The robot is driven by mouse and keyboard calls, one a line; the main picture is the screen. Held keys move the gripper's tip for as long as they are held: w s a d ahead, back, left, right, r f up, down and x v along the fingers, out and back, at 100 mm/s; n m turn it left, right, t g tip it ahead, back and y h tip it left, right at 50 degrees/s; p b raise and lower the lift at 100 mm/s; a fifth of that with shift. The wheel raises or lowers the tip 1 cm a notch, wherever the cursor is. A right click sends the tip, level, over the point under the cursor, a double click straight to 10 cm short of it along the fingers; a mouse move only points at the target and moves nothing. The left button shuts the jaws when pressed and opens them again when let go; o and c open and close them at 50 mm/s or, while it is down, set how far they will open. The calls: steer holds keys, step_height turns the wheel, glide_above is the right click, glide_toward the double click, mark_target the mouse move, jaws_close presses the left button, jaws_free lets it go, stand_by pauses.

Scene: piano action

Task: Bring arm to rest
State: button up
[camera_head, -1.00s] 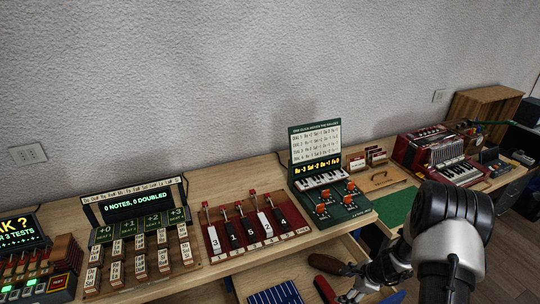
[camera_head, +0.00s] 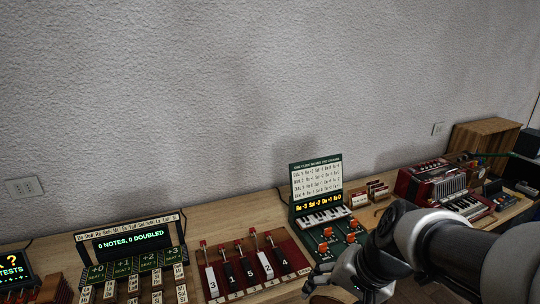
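My arm reaches in from the right edge, and my gripper (camera_head: 318,284) is low in the picture, in front of the green dial board (camera_head: 340,236) and right of the red lever board (camera_head: 252,262). The wrist hides the lower right part of the green board. The fingers are small and dark, partly turned away, so I cannot tell whether they are open. I see no object held in them.
A long wooden bench (camera_head: 212,226) runs along the wall. On it stand a note-block board with a display (camera_head: 132,240), a red accordion-like instrument (camera_head: 440,182) and a wooden box (camera_head: 486,136). A lit test unit (camera_head: 12,268) is at far left.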

steer(key=s+d+r+n+h, duration=0.1)
steer(key=s+r+n, duration=0.1)
steer(key=s, duration=0.5)
steer(key=s+d+r+n+t+h, duration=0.1)
steer(key=s+r+n, duration=0.1)
steer(key=s, duration=0.5)
steer(key=shift+r+n+h, duration=0.15)
steer(key=shift+n+h, duration=0.25)
steer(key=shift+n, duration=0.5)
steer(key=shift+c, duration=0.5)
